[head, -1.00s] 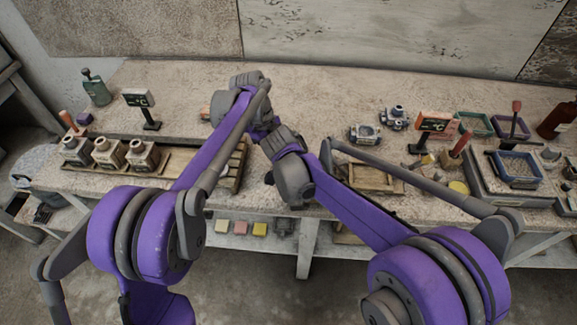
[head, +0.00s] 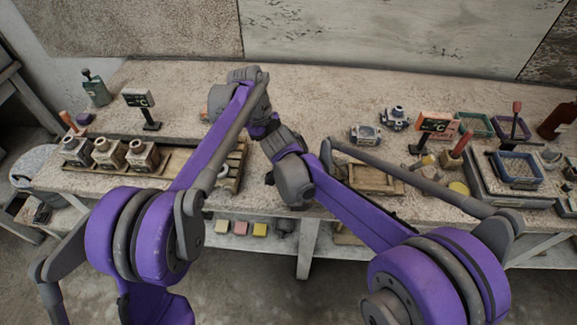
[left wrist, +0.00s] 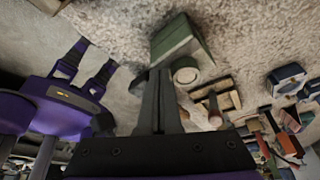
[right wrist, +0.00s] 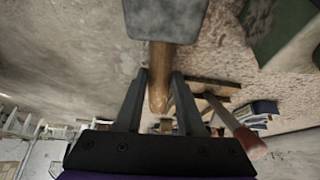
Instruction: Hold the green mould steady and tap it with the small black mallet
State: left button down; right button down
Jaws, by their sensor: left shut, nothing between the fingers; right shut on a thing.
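The green mould (left wrist: 185,45) is a block lying on the rough bench top in the left wrist view, just beyond my left fingertips. My left gripper (left wrist: 162,76) is shut and empty, with its tips close to the mould; I cannot tell whether they touch. In the right wrist view, the mallet (right wrist: 165,18) has a dark grey head and a wooden handle. My right gripper (right wrist: 160,74) is shut on the handle, with the head beyond the fingertips. The green mould is partly in view there (right wrist: 285,28), to the right of the mallet head. In the head view my arms hide both grippers and the mould.
A round pale-green piece (left wrist: 185,73) lies beside the mould. Several jars (head: 140,154) stand in a tray at the left. A small display (head: 140,100) stands behind them. A wooden tray (head: 376,180) and a blue tray (head: 517,166) are to the right.

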pick_arm(q)
jog(key=shift+v, duration=2.8)
jog(key=shift+r, duration=0.1)
jog(key=v, duration=1.2)
